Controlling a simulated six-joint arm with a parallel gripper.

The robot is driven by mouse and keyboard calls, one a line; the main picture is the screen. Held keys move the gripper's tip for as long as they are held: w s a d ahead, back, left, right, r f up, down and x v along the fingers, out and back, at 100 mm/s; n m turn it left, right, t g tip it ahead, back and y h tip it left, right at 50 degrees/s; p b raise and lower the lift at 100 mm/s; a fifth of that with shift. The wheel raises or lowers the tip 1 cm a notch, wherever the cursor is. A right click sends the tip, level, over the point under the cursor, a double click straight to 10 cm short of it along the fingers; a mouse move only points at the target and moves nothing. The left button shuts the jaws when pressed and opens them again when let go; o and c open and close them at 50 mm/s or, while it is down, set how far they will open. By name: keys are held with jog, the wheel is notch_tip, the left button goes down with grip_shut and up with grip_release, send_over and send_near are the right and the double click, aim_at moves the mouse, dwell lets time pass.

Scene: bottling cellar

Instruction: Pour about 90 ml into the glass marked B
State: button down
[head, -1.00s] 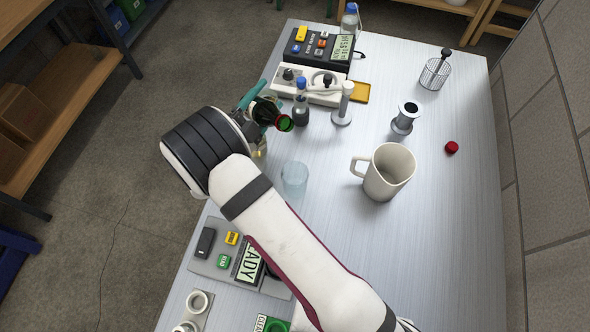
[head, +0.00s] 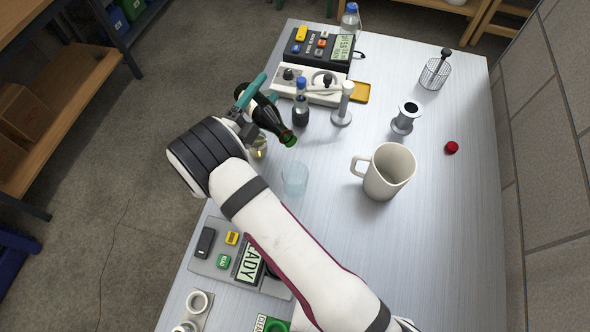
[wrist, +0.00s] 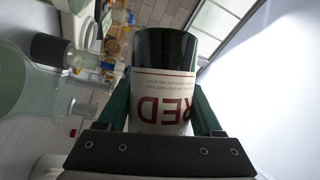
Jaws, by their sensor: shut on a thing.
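My gripper (head: 250,103) is shut on a dark green bottle (head: 268,116), held tilted above the table's left side with its mouth toward the lower right. In the wrist view the bottle (wrist: 165,48) has a pale label reading "RED", between my green fingers. A clear, bluish glass (head: 294,179) stands upright on the table, below and apart from the bottle's mouth. Another glass vessel (head: 259,149) with something yellowish in it shows partly behind my gripper. I see no letter B on either, and no stream of liquid is visible.
A white mug (head: 387,172) stands right of the glass. A stirrer plate (head: 318,87), a scale (head: 320,48) and a small dark bottle with a blue cap (head: 300,110) are behind. A red cap (head: 452,147) lies at right.

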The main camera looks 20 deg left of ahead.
jog(key=shift+r+m+t+h, duration=0.3)
jog(key=shift+r+m, duration=0.15)
jog(key=shift+m, duration=0.55)
dwell(0.9)
jog(key=shift+w+a, duration=0.1)
jog(key=shift+w, duration=0.05)
jog(key=shift+w+a, duration=0.65)
jog(key=shift+m, duration=0.3)
jog(key=shift+f+m+h, duration=0.15)
jog(key=shift+m+h, duration=0.25)
jog(key=shift+m, duration=0.1)
dwell(1.3)
jog(key=shift+w+a+r+n, duration=0.1)
jog(key=shift+a+r+n, duration=0.15)
jog(key=shift+n, duration=0.25)
jog(key=n, duration=0.1)
jog(key=f+n+y, duration=0.1)
jog(key=n, duration=0.1)
jog(key=a+n+y, duration=0.1)
jog(key=shift+w+f+g, duration=0.25)
jog(key=shift+w+g, duration=0.05)
jog(key=shift+g, duration=0.1)
jog(key=shift+s+d+f+n+g+y, duration=0.15)
jog(key=shift+f+n+g, duration=0.05)
jog(key=shift+n, duration=0.35)
jog(key=shift+s+d+f+n+g+y, duration=0.1)
jog(key=shift+d+f+n+g+y, duration=0.1)
jog(key=shift+n, duration=0.35)
